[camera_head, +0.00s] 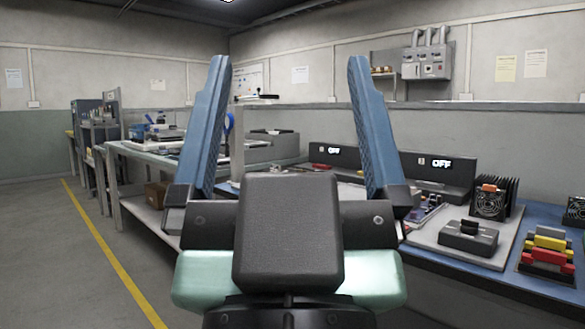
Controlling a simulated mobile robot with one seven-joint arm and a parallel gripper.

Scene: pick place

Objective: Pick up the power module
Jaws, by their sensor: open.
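My gripper (289,62) is open and empty, with its two blue fingers pointing up and spread wide in the foreground. I cannot tell for sure which part is the power module. A grey block with a black handle (468,237) sits on a light plate on the blue workbench (490,289) at right. Beside it, at the far right, a yellow block (548,243) and a red block (549,259) sit in a row with a grey one (553,232). My gripper is left of these parts and apart from them.
Black finned units with fans (491,203) stand behind the blocks. Two dark panels reading OFF (437,171) line the back of the bench. Another cluttered table (140,155) stands at left. The floor (60,270) at left is clear, with a yellow line.

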